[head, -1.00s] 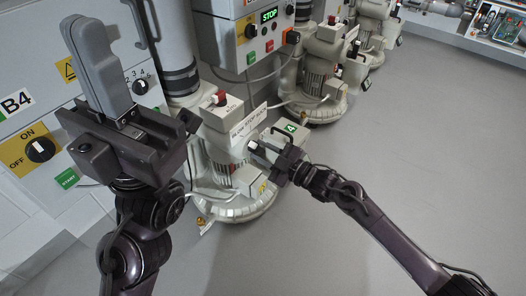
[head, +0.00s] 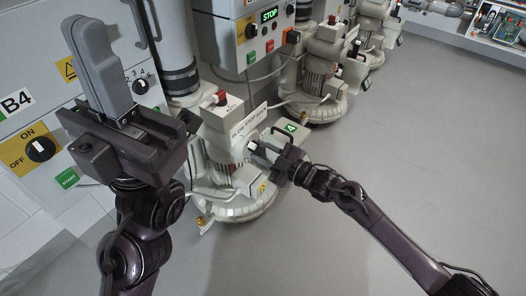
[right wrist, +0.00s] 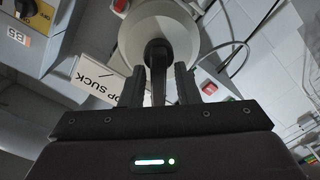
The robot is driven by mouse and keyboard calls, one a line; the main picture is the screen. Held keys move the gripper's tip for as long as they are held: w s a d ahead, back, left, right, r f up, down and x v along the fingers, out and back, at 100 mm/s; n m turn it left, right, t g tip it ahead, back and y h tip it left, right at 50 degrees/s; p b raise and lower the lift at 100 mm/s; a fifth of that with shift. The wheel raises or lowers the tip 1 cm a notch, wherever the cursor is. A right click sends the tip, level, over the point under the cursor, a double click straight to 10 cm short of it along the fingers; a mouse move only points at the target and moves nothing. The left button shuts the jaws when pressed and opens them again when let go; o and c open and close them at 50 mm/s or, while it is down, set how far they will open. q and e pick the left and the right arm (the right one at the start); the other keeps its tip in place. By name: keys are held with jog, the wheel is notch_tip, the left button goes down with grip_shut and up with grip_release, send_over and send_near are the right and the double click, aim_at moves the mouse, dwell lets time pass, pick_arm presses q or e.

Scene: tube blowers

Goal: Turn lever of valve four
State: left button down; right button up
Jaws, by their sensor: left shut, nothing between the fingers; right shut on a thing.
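The blower unit (head: 225,128) with a green "4" sign (head: 290,127) stands left of centre in the head view. A white placard (head: 247,122) is beside its valve. My right gripper (head: 256,148) is at this valve, shut on the lever. In the right wrist view, the dark lever (right wrist: 158,72) stands between the two fingers (right wrist: 160,88), in front of a round pale valve body (right wrist: 150,28). My left gripper (head: 78,28) is shut and empty, pointing up in front of the cabinet, far from the valve.
A control cabinet (head: 40,110) marked B4 with knobs stands at the left, partly hidden by my left arm. Another cabinet with a STOP display (head: 270,15) and further blower units (head: 318,75) stand behind. The grey floor (head: 420,150) at right is clear.

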jog(key=shift+w+d+f, duration=0.1)
jog(key=shift+w+d, duration=0.1)
jog(key=shift+d, duration=0.15)
dwell(4.1)
jog(key=o, duration=0.7)
jog(key=shift+c, duration=0.2)
jog(key=shift+a, duration=0.1)
jog(key=shift+s+n, duration=0.15)
jog(key=shift+n, duration=0.15)
jog(key=p+v, duration=0.3)
jog(key=v, duration=0.4)
jog(key=shift+d, duration=0.35)
jog(key=shift+s, duration=0.15)
